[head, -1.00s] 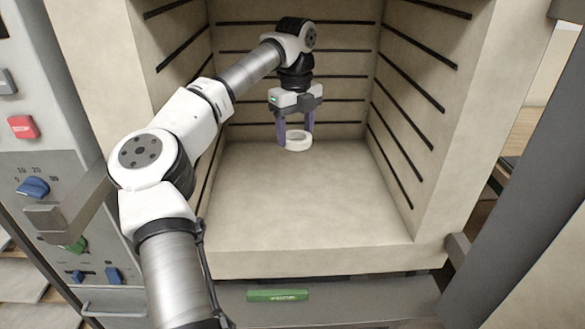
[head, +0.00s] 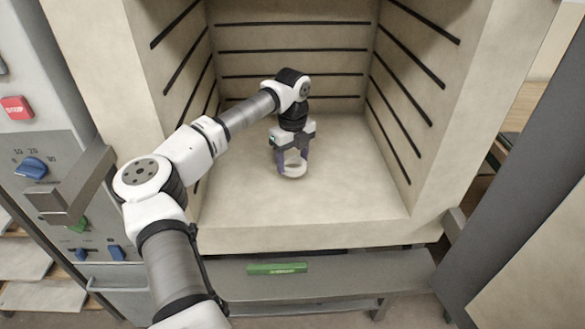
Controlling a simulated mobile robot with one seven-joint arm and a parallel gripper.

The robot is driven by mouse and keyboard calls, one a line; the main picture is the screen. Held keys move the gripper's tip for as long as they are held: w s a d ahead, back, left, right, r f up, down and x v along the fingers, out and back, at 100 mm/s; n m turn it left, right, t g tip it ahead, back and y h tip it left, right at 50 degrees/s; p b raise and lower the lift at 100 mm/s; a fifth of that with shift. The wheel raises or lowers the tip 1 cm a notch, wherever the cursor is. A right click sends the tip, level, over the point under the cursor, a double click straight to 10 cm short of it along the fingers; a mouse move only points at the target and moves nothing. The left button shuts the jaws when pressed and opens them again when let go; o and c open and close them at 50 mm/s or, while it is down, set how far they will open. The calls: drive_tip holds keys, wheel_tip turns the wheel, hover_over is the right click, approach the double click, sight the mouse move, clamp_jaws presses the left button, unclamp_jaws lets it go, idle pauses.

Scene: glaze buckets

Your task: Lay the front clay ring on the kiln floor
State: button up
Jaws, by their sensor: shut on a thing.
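The clay ring (head: 292,171) is pale, small and round, and it is inside the kiln, near the middle of the floor from left to right. My gripper (head: 292,162) points down and is shut on the ring, with one purple finger at each side of it. The kiln floor (head: 330,195) is a flat cream slab and looks bare around the ring. The ring is at or very close to the floor; I cannot tell whether it touches.
The kiln walls with dark grooves (head: 408,90) stand at left, right and back. A control panel (head: 35,170) is on the left. A grey door (head: 510,190) stands open at right. The floor's front and right are clear.

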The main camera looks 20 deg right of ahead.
sight(293, 179)
drive_tip(key=shift+f, duration=1.95)
drive_tip(key=shift+f, duration=0.1)
drive_tip(key=o, duration=1)
wheel_tip(293, 179, up, 12)
drive_tip(key=shift+r+b, duration=0.1)
drive_tip(key=shift+b, duration=0.3)
